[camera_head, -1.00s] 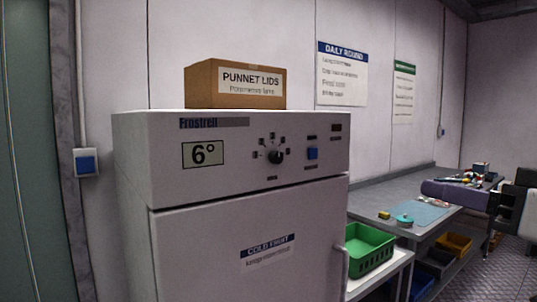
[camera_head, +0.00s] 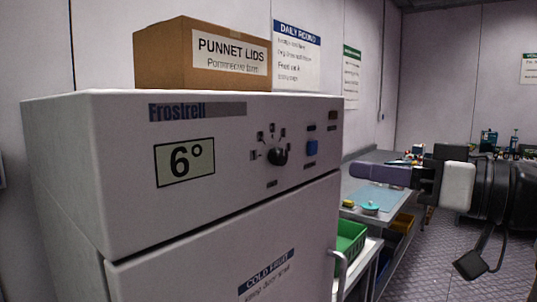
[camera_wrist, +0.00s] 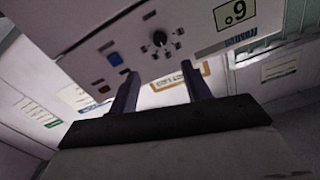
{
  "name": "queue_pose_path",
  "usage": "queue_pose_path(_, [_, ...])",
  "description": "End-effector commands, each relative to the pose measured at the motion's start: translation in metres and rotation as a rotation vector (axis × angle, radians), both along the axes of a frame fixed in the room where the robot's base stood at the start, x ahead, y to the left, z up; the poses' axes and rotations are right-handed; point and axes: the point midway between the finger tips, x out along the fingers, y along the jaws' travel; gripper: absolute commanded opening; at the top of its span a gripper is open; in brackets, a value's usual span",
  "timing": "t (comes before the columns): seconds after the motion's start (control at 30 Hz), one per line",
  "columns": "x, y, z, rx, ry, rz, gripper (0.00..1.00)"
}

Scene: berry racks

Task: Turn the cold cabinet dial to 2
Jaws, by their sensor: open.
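The cold cabinet (camera_head: 75,180) is a white box with the name Frostrell on its upper panel. Its display (camera_head: 185,161) reads 6°. The black round dial (camera_head: 277,157) sits right of the display, with small number marks in an arc around its top. The numbers and its pointer are too small to read. In the wrist view the dial (camera_wrist: 159,38) appears upside down, beyond my fingertips and apart from them. My gripper (camera_wrist: 160,71) is open and empty. In the head view my gripper (camera_head: 362,171) points left, right of the cabinet panel.
A blue button (camera_head: 312,147) is just right of the dial. A Punnet Lids box (camera_head: 165,62) stands on the cabinet. The door handle (camera_head: 341,270) sticks out at the right edge. A green crate (camera_head: 350,238) and a workbench are beyond.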

Motion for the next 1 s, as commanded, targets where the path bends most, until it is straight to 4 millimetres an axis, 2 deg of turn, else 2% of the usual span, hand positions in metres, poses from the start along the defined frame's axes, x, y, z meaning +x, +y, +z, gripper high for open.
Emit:
queue_pose_path(0.23, [0.007,0.011,0.001,-0.001,0.0,0.001,0.48])
queue_pose_path(0.7, [0.063,0.087,0.003,0.0,0.001,0.003,0.48])
queue_pose_path(1.0, [0.08,0.111,0.0,0.0,-0.001,0.001,0.48])
